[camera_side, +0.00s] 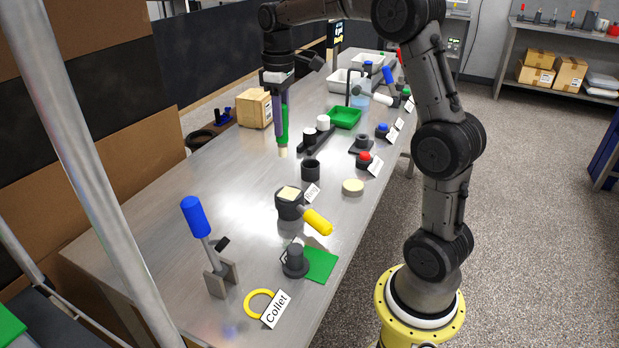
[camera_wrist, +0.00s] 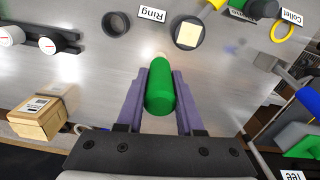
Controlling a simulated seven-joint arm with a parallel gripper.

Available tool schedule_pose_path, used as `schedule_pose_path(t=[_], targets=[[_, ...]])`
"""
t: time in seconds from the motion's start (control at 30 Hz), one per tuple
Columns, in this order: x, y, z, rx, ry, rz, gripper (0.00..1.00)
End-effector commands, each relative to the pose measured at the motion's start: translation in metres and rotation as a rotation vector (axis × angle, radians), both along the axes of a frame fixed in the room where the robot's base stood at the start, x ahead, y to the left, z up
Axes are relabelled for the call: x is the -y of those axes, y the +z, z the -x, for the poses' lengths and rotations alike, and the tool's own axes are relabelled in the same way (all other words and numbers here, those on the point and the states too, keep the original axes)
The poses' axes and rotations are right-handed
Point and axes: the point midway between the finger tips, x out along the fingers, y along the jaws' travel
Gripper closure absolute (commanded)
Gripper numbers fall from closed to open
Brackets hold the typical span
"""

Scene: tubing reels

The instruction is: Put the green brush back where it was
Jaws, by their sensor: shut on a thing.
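My gripper (camera_side: 281,122) has purple fingers and is shut on the green brush (camera_side: 284,135). The brush hangs upright with its pale tip downward, over the left part of the table; I cannot tell how far the tip is above the surface. An open, empty-looking black cup (camera_side: 311,170) stands to the lower right of the brush, by the Ring label (camera_side: 312,192). The cup also shows in the wrist view (camera_wrist: 116,23).
A cardboard box (camera_side: 254,108) stands left of my gripper. A black rack with white-capped pieces (camera_side: 318,137) is at the right. Nearer are a black holder with a yellow-handled tool (camera_side: 318,222) and a blue-handled tool (camera_side: 195,216). The table left of the cup is clear.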

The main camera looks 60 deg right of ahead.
Motion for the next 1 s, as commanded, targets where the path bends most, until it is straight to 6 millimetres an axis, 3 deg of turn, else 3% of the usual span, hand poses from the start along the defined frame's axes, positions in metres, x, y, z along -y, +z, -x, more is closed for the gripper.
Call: schedule_pose_path(t=[0.03,0.1,0.3,0.47,1.0], targets=[[0.023,-0.008,-0.001,-0.002,-0.007,-0.001,1.00],[0.048,-0.017,0.001,-0.001,-0.018,-0.001,1.00],[0.096,-0.038,0.015,0.001,-0.105,0.000,1.00],[0.107,-0.052,0.022,0.000,-0.136,-0.001,1.00],[0.107,-0.118,0.022,0.000,-0.138,-0.001,1.00]])
